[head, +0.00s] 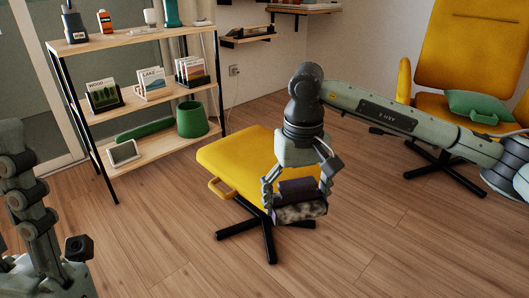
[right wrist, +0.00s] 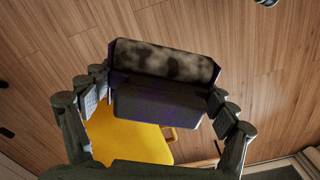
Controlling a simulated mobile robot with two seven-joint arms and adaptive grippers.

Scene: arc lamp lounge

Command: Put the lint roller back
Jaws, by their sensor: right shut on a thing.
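My right gripper (head: 297,200) is shut on a dark purple block with a mottled grey and white face, which I take to be the lint roller (head: 300,212). It is held above the floor in front of the yellow footstool. In the right wrist view the lint roller (right wrist: 165,62) sits between the two fingers (right wrist: 155,98), with its mottled side away from the palm. Part of my left arm shows at the left edge of the head view, but its gripper does not.
A wooden shelf unit (head: 155,152) at the left holds bottles, card stands, a green pot (head: 192,119) and a small frame (head: 123,152). Small wall shelves (head: 247,36) are behind. The yellow footstool (head: 228,152) and yellow chair (head: 460,50) stand nearby. Floor at the front is clear.

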